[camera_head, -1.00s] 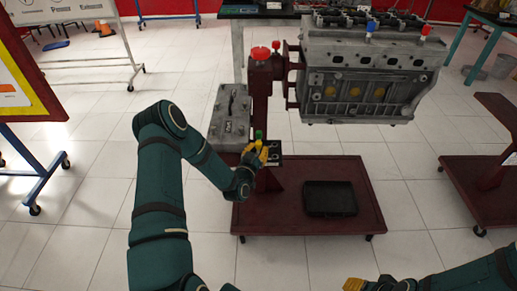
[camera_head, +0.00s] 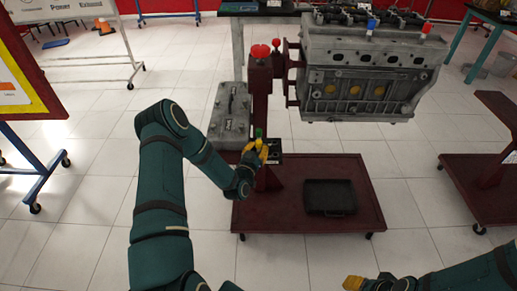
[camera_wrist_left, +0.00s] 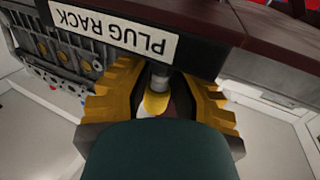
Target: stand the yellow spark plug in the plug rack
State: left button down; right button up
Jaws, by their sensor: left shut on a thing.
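The yellow spark plug (camera_wrist_left: 156,102) shows in the left wrist view between the yellow fingers of my left gripper (camera_wrist_left: 158,100), which are shut on it. Its grey metal part lies toward the plug rack. The plug rack (camera_wrist_left: 195,54) is a dark block with a white "PLUG RACK" label, upside down in this view. In the head view my left gripper (camera_head: 257,153) is at the left side of the dark rack (camera_head: 274,158). I cannot tell whether the plug touches the rack or sits in a hole. My right gripper (camera_head: 354,284) is partly visible at the bottom edge.
A green-topped item (camera_head: 258,133) stands by the left gripper. The engine (camera_head: 365,75) hangs at the right. A black tray (camera_head: 330,197) lies on the red base (camera_head: 275,214).

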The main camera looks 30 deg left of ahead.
pick_arm(q)
jog(key=c, duration=0.8)
grip_release()
jog(key=s+d, duration=0.2)
jog(key=s, duration=0.9)
jog(key=shift+s, duration=0.4)
jog(key=shift+d, duration=0.2)
jog(key=d+f+m+g+h, duration=0.1)
jog(key=d+f+g+h, duration=0.25)
jog(key=d, duration=0.35)
jog(key=d+f+g+h, duration=0.2)
jog(key=d+g, duration=0.2)
jog(key=d, duration=0.3)
jog(key=s+d+g+h, duration=0.1)
jog(key=s+d+g, duration=0.7)
jog(key=s+d, duration=0.3)
jog(key=s, duration=0.3)
jog(key=shift+d+f, duration=0.15)
jog(key=shift+f, duration=0.2)
jog(key=shift+g+h, duration=0.25)
jog(key=shift+h, duration=0.1)
